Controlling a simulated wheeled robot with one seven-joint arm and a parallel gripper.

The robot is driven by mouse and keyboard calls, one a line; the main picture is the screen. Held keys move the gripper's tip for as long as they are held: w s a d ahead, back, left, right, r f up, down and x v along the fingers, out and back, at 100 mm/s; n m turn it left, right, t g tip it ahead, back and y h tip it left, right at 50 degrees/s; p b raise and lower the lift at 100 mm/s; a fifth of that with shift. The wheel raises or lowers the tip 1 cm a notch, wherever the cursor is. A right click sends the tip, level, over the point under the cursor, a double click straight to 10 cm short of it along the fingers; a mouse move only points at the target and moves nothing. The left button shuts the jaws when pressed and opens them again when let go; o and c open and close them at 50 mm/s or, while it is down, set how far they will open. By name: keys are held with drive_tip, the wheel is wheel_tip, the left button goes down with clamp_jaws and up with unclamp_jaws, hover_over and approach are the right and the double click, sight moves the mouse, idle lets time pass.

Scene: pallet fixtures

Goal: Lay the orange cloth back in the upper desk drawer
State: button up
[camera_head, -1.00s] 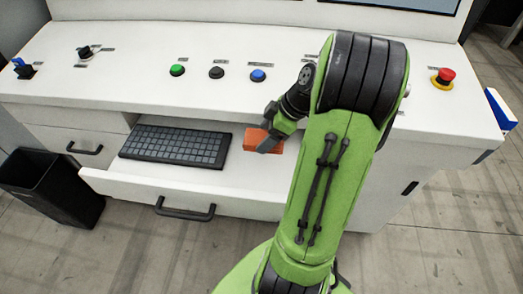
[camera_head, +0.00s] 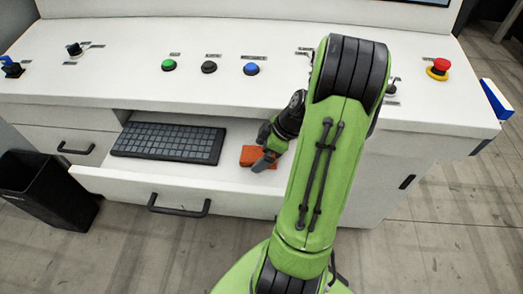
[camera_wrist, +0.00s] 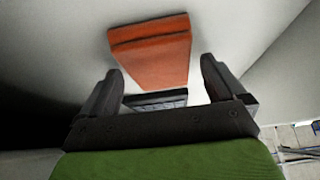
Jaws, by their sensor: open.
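The orange cloth (camera_head: 249,155) is a folded block lying in the open upper drawer (camera_head: 225,178), to the right of the keyboard. In the wrist view the cloth (camera_wrist: 150,52) lies just beyond my fingertips, with light drawer floor around it. My gripper (camera_head: 266,150) is low in the drawer at the cloth's right side, and part of it covers the cloth in the head view. In the wrist view my gripper (camera_wrist: 160,82) has its two dark fingers spread wide, with nothing held between them.
A black keyboard (camera_head: 168,142) fills the drawer's left part. The white desk top (camera_head: 130,75) above carries several buttons and a red emergency stop (camera_head: 440,67). A lower-left closed drawer (camera_head: 58,143) and a black bin (camera_head: 45,190) stand at the left.

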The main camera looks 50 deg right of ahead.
drive_tip(key=p+v, duration=0.3)
drive_tip(key=v, duration=0.9)
drive_tip(key=w+a+r+m+g+h, duration=0.1)
drive_tip(key=w+a+r, duration=0.15)
drive_tip(key=a, duration=0.45)
drive_tip(key=w+a+r+m+h, duration=0.15)
drive_tip(key=a+r, duration=0.25)
drive_tip(key=a, duration=0.4)
drive_tip(key=s+a+r+m+t+h, duration=0.1)
drive_tip(key=s+a+r+m, duration=0.1)
drive_tip(key=s+a+m, duration=0.3)
drive_tip(key=s+a, duration=0.4)
drive_tip(key=s, duration=0.1)
drive_tip(key=shift+a+r+t, duration=0.4)
drive_tip(key=shift+s, duration=0.1)
